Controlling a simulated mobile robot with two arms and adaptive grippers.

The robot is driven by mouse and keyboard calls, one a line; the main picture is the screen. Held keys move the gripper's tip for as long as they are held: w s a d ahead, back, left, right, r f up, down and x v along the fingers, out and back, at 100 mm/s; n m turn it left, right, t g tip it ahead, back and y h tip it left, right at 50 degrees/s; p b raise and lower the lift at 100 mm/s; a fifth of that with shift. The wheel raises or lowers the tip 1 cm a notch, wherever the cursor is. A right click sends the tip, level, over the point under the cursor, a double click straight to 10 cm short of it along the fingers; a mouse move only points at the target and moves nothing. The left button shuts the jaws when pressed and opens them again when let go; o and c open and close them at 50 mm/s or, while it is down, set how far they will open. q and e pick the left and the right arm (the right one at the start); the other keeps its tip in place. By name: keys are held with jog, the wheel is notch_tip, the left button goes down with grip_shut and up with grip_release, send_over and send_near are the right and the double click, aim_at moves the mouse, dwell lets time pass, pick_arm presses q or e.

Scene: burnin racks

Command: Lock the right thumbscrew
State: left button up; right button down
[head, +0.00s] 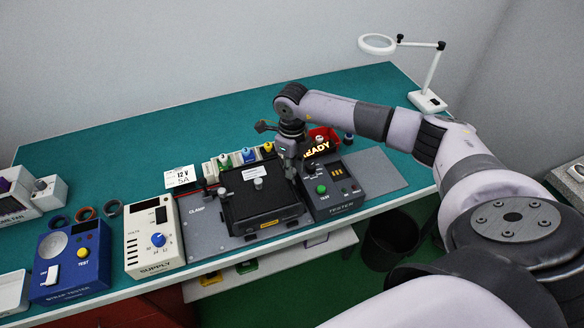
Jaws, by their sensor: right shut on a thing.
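My right gripper (291,174) points down at the right edge of the black unit (264,206). The unit lies on the grey clamp plate (205,236) and has a pale label and a light knob on top. The gripper is shut on the right thumbscrew, which is mostly hidden between its fingers. How far the screw is turned cannot be seen. My left gripper is not in view.
The white supply (152,238) and blue strap tester (70,262) stand left. Colored connectors (247,155) line the back. The rear of the bench is clear.

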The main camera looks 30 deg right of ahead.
jog(key=m+b, duration=0.1)
jog(key=m, duration=0.2)
jog(key=shift+f+b, duration=0.1)
jog(key=shift+b, duration=0.25)
jog(key=m+b, duration=0.1)
jog(key=m, duration=0.4)
jog(key=shift+b, duration=0.35)
jog(key=m+b, duration=0.1)
jog(key=m, duration=0.3)
jog(key=shift+m+b, duration=0.4)
jog(key=shift+m, duration=1.8)
jog(key=c, duration=1.5)
grip_release()
